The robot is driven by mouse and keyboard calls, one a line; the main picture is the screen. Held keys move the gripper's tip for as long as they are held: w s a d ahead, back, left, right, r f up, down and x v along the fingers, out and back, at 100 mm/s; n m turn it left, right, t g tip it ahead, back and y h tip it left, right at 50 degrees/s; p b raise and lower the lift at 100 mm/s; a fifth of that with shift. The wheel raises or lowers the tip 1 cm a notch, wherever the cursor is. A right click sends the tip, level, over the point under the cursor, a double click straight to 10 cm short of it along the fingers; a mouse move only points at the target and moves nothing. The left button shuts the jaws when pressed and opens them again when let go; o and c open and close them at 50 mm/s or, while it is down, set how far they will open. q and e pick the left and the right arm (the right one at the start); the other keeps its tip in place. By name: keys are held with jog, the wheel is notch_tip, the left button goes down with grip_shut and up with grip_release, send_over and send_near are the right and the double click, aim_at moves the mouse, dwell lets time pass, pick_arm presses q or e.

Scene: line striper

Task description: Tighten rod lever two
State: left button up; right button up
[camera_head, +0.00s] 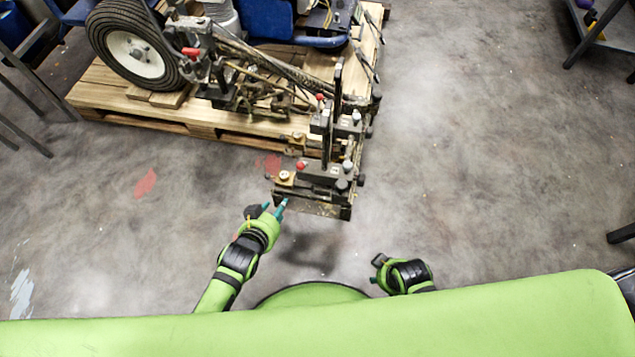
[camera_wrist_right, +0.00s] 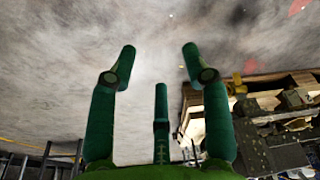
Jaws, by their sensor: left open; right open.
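The line striper (camera_head: 265,90) sits on a wooden pallet, and its dark metal bracket (camera_head: 325,185) reaches out over the floor toward me. The bracket carries small levers and knobs: a red knob (camera_head: 300,166), a grey knob (camera_head: 347,165) and a brass-coloured piece (camera_head: 285,176). I cannot tell which one is rod lever two. My left gripper (camera_head: 275,206) is open and empty, just below the near left corner of the bracket. My right gripper (camera_head: 377,261) is apart from the bracket, lower right. The right wrist view shows its green fingers (camera_wrist_right: 160,62) spread, with nothing between them.
The wooden pallet (camera_head: 150,115) and a large wheel (camera_head: 133,50) stand at the back left. A metal frame (camera_head: 25,90) is at the left edge, and a shelf or table (camera_head: 605,35) at the top right.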

aim_at(299, 169)
pick_arm(q)
jog(key=w+d+r+t+h+b, duration=0.25)
jog(key=w+d+r+b, duration=0.2)
jog(key=r, duration=0.35)
jog(key=shift+m+y, duration=0.25)
jog(key=shift+m, duration=0.15)
jog(key=b+x, duration=0.1)
jog(key=x, duration=0.4)
jog(key=shift+s+d+f+b, duration=0.2)
jog(key=shift+d+b, duration=0.1)
jog(key=shift+b, duration=0.1)
jog(key=shift+w+d+f, duration=0.15)
jog(key=shift+w+d, duration=0.1)
jog(key=shift+w, duration=0.4)
pick_arm(e)
notch_tip(299, 169, up, 9)
jog(key=w+t, duration=0.1)
jog(key=w, duration=0.1)
jog(key=shift+w, duration=0.2)
jog(key=shift+f, duration=0.1)
pick_arm(q)
grip_shut()
